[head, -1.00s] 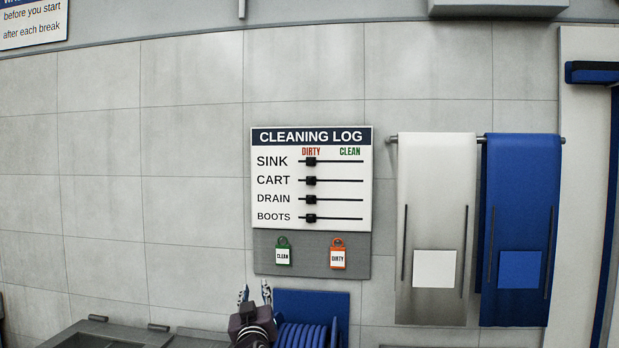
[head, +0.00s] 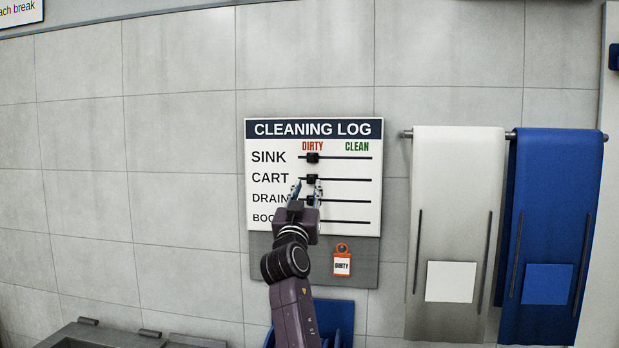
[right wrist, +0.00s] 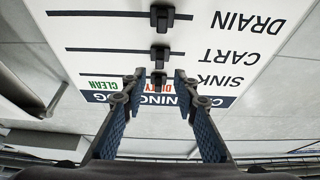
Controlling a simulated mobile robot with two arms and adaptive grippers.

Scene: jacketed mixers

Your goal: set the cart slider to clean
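The cleaning log board (head: 346,228) hangs on the tiled wall, with DIRTY at left and CLEAN at right. The cart slider's black knob (head: 312,179) is at the DIRTY end of its track; it also shows in the right wrist view (right wrist: 159,53), which sees the board upside down. My right gripper (head: 307,186) is open, its fingertips just below and beside the cart knob. In the right wrist view the fingers (right wrist: 156,80) are spread and empty; contact cannot be told. My left gripper is not in view.
The sink knob (head: 312,158) and drain knob (head: 310,201) sit close above and below, also at DIRTY. My arm hides the boots knob. An orange DIRTY tag (head: 342,264) hangs below. White (head: 455,210) and blue (head: 555,200) aprons hang at right.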

